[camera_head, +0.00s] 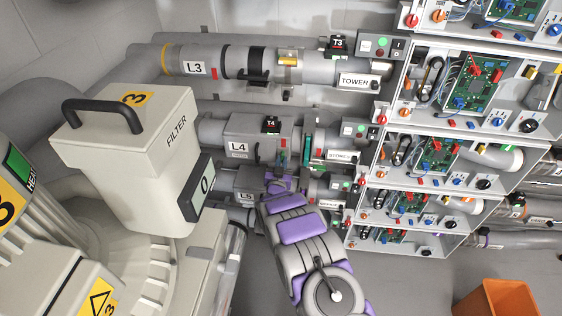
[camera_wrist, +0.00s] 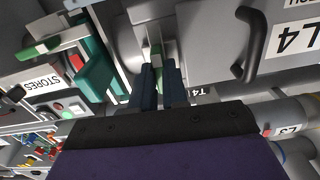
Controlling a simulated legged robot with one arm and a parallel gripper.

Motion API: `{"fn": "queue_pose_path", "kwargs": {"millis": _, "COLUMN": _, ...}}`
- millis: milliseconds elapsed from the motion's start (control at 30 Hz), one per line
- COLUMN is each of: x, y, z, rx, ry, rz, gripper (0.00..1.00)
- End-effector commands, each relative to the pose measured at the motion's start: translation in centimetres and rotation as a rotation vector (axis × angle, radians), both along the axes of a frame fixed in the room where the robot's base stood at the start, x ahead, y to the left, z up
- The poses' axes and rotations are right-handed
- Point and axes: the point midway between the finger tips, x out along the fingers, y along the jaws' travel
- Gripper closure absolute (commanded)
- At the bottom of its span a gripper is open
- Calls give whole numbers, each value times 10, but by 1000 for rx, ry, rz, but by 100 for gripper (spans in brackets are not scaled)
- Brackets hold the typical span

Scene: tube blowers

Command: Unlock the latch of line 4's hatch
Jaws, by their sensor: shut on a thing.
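Line 4's grey pipe section with the hatch (camera_head: 258,130) carries the L4 label (camera_head: 238,147) and sits at the middle of the head view. In the wrist view, the grey L4 panel (camera_wrist: 290,65) fills the upper right, with a dark curved handle (camera_wrist: 260,45) on it. My gripper (camera_wrist: 158,85) is shut on the green-tipped latch lever (camera_wrist: 155,52) beside that panel. In the head view my gripper (camera_head: 283,178) is just below the right end of line 4, its fingertips hard to make out. The latch's lock state cannot be told.
Teal parts (camera_wrist: 97,65) stand left of the latch in the wrist view, near the STORES label (camera_wrist: 38,80). Line 3 (camera_head: 220,65) runs above and line 5 (camera_head: 245,185) below. Open electronics boxes (camera_head: 425,160) are at right; a filter unit (camera_head: 130,150) is at left.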

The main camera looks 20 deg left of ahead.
Motion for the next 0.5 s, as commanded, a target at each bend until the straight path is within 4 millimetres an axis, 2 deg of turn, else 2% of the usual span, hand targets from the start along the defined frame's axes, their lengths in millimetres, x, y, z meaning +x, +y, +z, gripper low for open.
{"fn": "queue_pose_path", "kwargs": {"millis": 33, "x": -1, "y": -1, "z": -6, "rx": -20, "ry": 8, "rz": 0, "gripper": 100}}
{"fn": "queue_pose_path", "kwargs": {"millis": 500, "x": -2, "y": 0, "z": -6, "rx": -74, "ry": -5, "rz": 2, "gripper": 100}}
